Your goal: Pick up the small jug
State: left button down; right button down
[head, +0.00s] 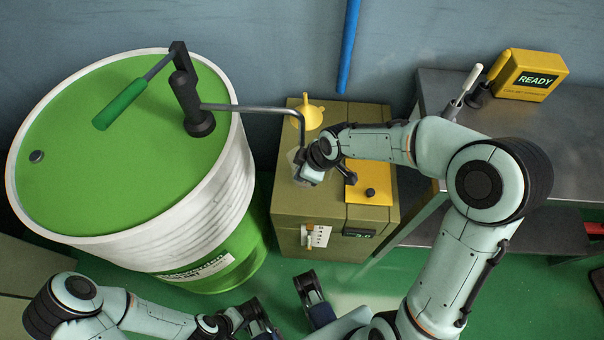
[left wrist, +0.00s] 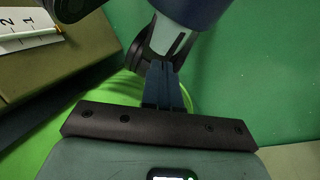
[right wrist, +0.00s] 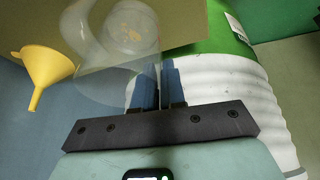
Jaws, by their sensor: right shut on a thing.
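The small jug (right wrist: 112,55) is clear and see-through in the right wrist view, with its round bottom showing through the wall. My right gripper (right wrist: 160,85) is shut on a thin edge of the jug at its right side; whether this is wall or handle I cannot tell. In the head view my right gripper (head: 312,174) is over the top of the olive cabinet (head: 288,205), beneath the bent pump spout, and mostly hides the jug. My left gripper (left wrist: 164,85) has its blue fingers together, empty, low over the green floor.
A green and white drum (head: 90,170) with a hand pump (head: 185,100) stands left of the cabinet. A yellow funnel (head: 306,114) is at the cabinet's back. A grey bench (head: 560,130) at right bears a yellow READY box (head: 528,75).

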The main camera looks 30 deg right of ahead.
notch_tip(320, 180, up, 4)
jog(key=shift+r+p, duration=0.15)
jog(key=shift+p, duration=0.35)
jog(key=s+d, duration=0.5)
jog(key=d, duration=0.3)
jog(key=s+d, duration=0.4)
jog(key=d, duration=0.4)
jog(key=shift+s, duration=0.4)
jog(key=shift+d, duration=0.15)
dwell(2.2)
